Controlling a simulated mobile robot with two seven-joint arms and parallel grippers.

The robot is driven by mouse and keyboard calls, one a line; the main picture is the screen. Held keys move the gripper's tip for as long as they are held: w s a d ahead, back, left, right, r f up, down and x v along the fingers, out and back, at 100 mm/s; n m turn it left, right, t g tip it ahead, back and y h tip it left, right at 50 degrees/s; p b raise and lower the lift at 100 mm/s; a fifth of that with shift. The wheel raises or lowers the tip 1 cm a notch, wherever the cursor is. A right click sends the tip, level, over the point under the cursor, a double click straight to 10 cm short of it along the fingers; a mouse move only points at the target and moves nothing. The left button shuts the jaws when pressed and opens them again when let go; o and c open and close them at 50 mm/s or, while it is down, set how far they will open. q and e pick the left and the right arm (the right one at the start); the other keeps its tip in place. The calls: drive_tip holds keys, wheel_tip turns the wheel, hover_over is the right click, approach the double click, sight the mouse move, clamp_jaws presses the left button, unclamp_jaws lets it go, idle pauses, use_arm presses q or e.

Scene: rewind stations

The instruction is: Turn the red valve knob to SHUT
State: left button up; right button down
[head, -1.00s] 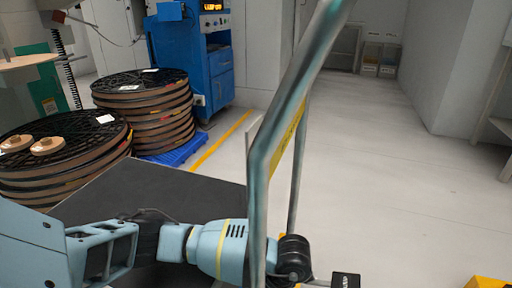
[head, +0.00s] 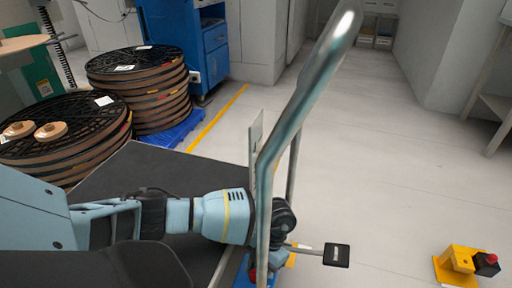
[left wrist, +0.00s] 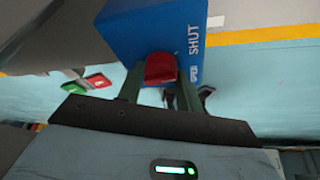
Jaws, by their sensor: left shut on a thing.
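The red valve knob (left wrist: 160,69) sits on a blue box (left wrist: 150,28) in the left wrist view. The box face carries the word SHUT in white, with a smaller label beside the knob that I cannot read for sure. My left gripper (left wrist: 159,84) is shut on the knob, one finger on each side. The knob's pointing direction is hard to tell. In the head view a bit of the red knob (head: 253,274) and the blue box (head: 242,272) show low in the middle, mostly behind a metal rail and my arm. My right gripper is out of view.
A bent metal rail (head: 290,115) rises close in front of my left arm. A dark platform (head: 130,175) lies under the arm. Stacked reels (head: 140,95) stand at left. A yellow stand with a red button (head: 460,262) is at lower right.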

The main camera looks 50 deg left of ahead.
use_arm(q)
drive_tip(key=shift+n+h+p, duration=0.4)
drive_tip(key=shift+n+p, duration=0.2)
drive_tip(key=shift+n, duration=0.4)
drive_tip(key=o, duration=1)
